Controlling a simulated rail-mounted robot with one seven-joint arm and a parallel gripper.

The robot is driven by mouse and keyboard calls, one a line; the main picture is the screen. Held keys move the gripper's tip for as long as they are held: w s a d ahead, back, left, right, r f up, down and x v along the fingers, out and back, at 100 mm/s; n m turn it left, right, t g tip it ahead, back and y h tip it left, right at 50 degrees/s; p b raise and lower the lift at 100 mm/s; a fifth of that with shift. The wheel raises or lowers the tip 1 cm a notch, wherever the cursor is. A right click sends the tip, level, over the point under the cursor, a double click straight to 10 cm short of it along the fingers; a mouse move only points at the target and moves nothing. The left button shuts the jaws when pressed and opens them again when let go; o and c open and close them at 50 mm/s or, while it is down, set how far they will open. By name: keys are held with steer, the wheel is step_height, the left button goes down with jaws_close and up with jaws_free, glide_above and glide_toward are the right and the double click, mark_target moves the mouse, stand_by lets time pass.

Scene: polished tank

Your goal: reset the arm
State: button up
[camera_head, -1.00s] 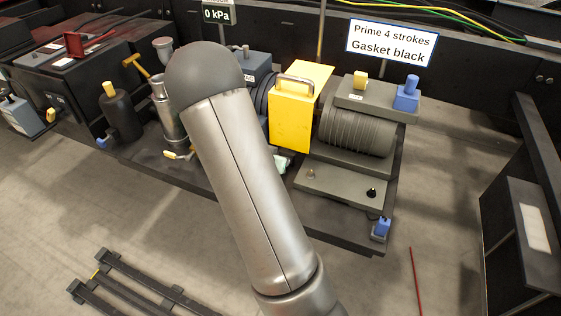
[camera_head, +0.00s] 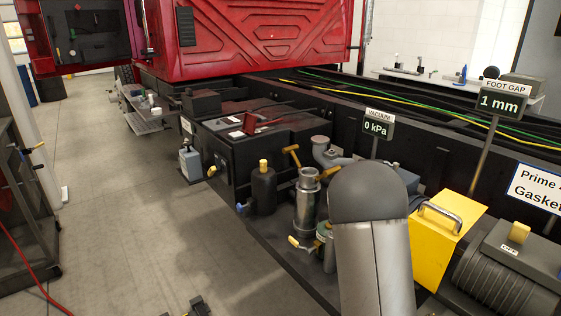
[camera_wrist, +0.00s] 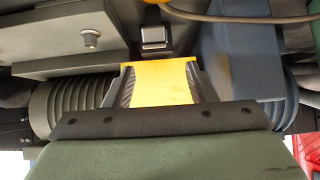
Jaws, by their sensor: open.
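My arm (camera_head: 375,255) rises from the bottom of the head view, its rounded dark joint at the top. My gripper is not visible in the head view. In the wrist view my gripper (camera_wrist: 160,78) shows as two dark ridged fingers standing apart on a dark plate with screws. The gap between them is filled in the picture by a yellow surface, which looks like the yellow housing beyond. I cannot tell the distance to it, and nothing appears gripped.
The yellow housing (camera_head: 431,255) and ribbed motor (camera_head: 497,285) stand right of my arm. A steel cylinder (camera_head: 306,205) and black bottle (camera_head: 263,190) stand left. The vacuum sign (camera_head: 377,126) reads 0 kPa; the foot gap sign (camera_head: 500,103) reads 1 mm. The floor at left (camera_head: 130,220) is mostly clear.

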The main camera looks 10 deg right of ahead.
steer(key=s+a+r+n+y+p, duration=0.2)
steer(key=a+r+n+y, duration=0.4)
steer(key=a, duration=0.5)
steer(key=s+a+r+n+y+p, duration=0.1)
steer(key=s+a+r+y+p, duration=0.15)
steer(key=a+r, duration=0.65)
steer(key=s+a+r+n+g, duration=0.2)
steer(key=s+a+r+n, duration=0.1)
steer(key=s, duration=0.5)
steer(key=s+a+r+n+g+p, duration=0.1)
steer(key=s+a+r+n+g, duration=0.1)
steer(key=s, duration=0.7)
steer(key=shift+a+r+n, duration=0.4)
steer(key=shift+a+r, duration=0.3)
steer(key=shift+a, duration=0.3)
